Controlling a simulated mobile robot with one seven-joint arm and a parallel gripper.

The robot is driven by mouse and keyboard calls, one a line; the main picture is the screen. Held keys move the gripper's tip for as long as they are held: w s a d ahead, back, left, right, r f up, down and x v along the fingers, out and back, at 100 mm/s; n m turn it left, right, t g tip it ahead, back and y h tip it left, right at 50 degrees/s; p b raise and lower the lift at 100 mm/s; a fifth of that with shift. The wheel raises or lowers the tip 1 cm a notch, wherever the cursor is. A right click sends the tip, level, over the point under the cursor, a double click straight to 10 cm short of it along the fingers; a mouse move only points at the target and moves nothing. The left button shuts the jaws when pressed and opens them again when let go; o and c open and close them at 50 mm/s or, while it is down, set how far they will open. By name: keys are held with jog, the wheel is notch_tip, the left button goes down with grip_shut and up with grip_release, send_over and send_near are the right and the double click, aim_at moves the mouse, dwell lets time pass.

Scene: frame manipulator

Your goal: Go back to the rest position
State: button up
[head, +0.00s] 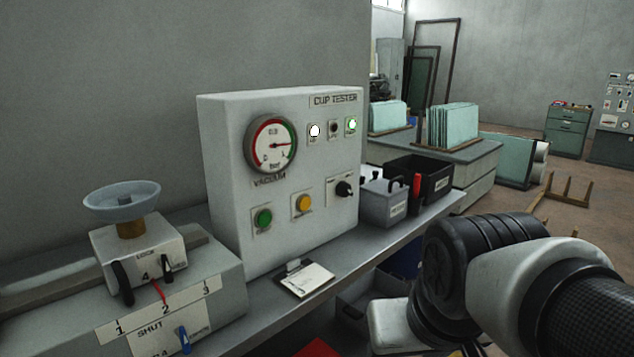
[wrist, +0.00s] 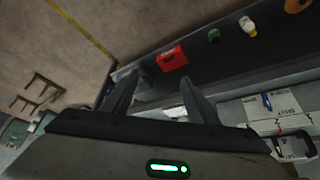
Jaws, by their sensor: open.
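My gripper (wrist: 160,100) shows in the wrist view with its two dark fingers apart and nothing between them. In the head view my arm reaches in from the lower right, and the gripper itself cannot be made out. The cup tester (head: 290,180) is a pale box with a vacuum gauge (head: 271,145), a green button (head: 263,218), a yellow button (head: 303,203) and a black knob (head: 345,189). A pale blue suction cup (head: 122,200) sits on a block with levers, left of the tester. My arm is apart from both.
A notepad (head: 304,279) lies on the bench before the tester. A grey box (head: 386,203) and a black bin (head: 425,177) stand farther along. A red box (wrist: 172,58) shows beyond the fingers. Wooden trestles (head: 562,190) stand on open floor at right.

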notch_tip(320, 180, up, 24)
jog(key=s+d+p, duration=0.1)
jog(key=p, duration=2.1)
jog(key=shift+s+d+f+p, duration=0.2)
jog(key=shift+s+p, duration=0.15)
jog(key=shift+s, duration=0.05)
